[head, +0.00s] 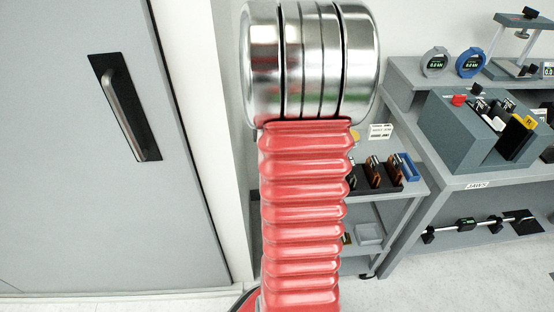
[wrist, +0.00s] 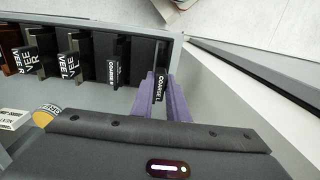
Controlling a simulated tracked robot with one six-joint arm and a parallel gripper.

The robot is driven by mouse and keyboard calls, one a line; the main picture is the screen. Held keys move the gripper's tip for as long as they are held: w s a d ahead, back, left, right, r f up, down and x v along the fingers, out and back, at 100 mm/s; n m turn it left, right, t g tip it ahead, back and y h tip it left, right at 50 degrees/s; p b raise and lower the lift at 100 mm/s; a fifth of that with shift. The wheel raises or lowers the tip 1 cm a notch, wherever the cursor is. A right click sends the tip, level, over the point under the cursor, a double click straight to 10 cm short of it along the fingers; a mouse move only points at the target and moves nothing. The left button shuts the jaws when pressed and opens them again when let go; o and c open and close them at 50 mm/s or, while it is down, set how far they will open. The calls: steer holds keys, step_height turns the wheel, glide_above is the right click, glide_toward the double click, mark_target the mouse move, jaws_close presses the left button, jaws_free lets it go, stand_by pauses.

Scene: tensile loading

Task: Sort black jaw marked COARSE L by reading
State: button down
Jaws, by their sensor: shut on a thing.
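In the wrist view my gripper (wrist: 163,98) has purple fingers shut on a black jaw (wrist: 160,86) with white lettering that starts COARSE; its last letter is hard to read. The held jaw is at the right end of a row of jaws, near the grey edge. I cannot tell whether it is seated or lifted. Left of it stands another black jaw marked COARSE (wrist: 112,72), then jaws marked VEE L (wrist: 68,66) and VEE R (wrist: 30,60). In the head view my red arm hides the gripper and the held jaw.
The head view shows a shelf with a dark holder of jaws (head: 376,173) behind my arm. On the right bench are a grey bin (head: 450,130) of mixed parts and a JAWS label (head: 478,185). Two round gauges (head: 470,62) stand above. A grey door (head: 80,200) fills the left.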

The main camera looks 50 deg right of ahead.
steer(key=shift+f, duration=1.55)
stand_by(0.7)
steer(key=c, duration=1.6)
jaws_free()
steer(key=shift+f, duration=0.1)
steer(key=shift+c, duration=0.2)
step_height(320, 180, up, 14)
steer(key=shift+d+f, duration=0.1)
